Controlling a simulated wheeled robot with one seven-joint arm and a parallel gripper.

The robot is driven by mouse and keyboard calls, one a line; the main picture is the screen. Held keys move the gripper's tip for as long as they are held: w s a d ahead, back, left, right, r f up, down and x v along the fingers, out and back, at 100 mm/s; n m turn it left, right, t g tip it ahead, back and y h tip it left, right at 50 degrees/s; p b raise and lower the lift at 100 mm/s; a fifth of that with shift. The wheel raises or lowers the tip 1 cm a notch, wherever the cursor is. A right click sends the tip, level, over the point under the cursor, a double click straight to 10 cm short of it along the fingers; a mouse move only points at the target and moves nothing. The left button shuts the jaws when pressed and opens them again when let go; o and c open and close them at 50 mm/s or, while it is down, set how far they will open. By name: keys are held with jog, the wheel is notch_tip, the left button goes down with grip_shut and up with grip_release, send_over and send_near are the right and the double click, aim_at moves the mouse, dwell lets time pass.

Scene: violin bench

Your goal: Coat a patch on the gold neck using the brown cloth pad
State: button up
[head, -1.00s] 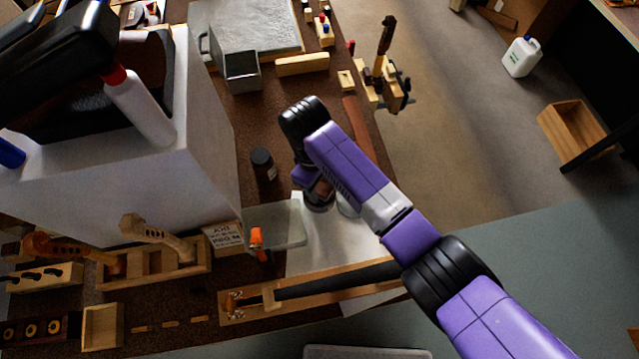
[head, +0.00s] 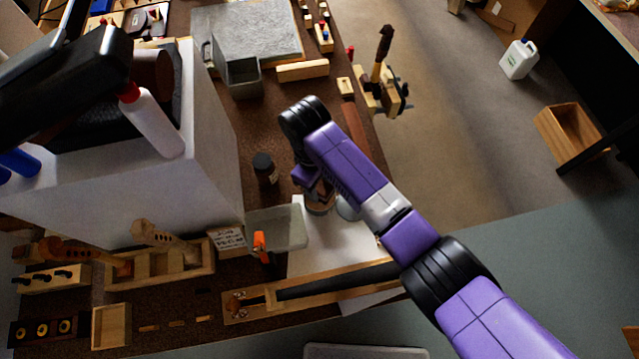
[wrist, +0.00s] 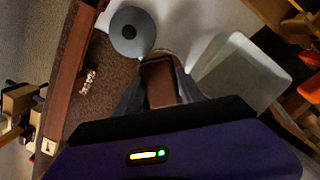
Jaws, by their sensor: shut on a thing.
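My gripper (wrist: 160,78) is shut on a brown cloth pad (wrist: 161,84), which sits between the two dark fingers in the wrist view. In the head view my gripper (head: 318,198) is over the bench by the white sheet, partly hidden by my arm. A pale gold neck (head: 162,240) with a scroll lies tilted in a wooden rack at the lower left, well away from my gripper. A darker orange-brown neck (head: 85,256) lies beside it. I cannot tell if the pad touches the surface below.
A translucent tray (head: 290,226) and an orange-topped thing (head: 260,243) are left of my gripper. A dark jar (head: 264,168) stands behind the tray. A grey disc (wrist: 132,31) is near the pad. A large white box (head: 200,165) rises between jar and necks.

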aim_at(321, 187)
jog(key=shift+r+p, duration=0.75)
jog(key=shift+r, duration=1.1)
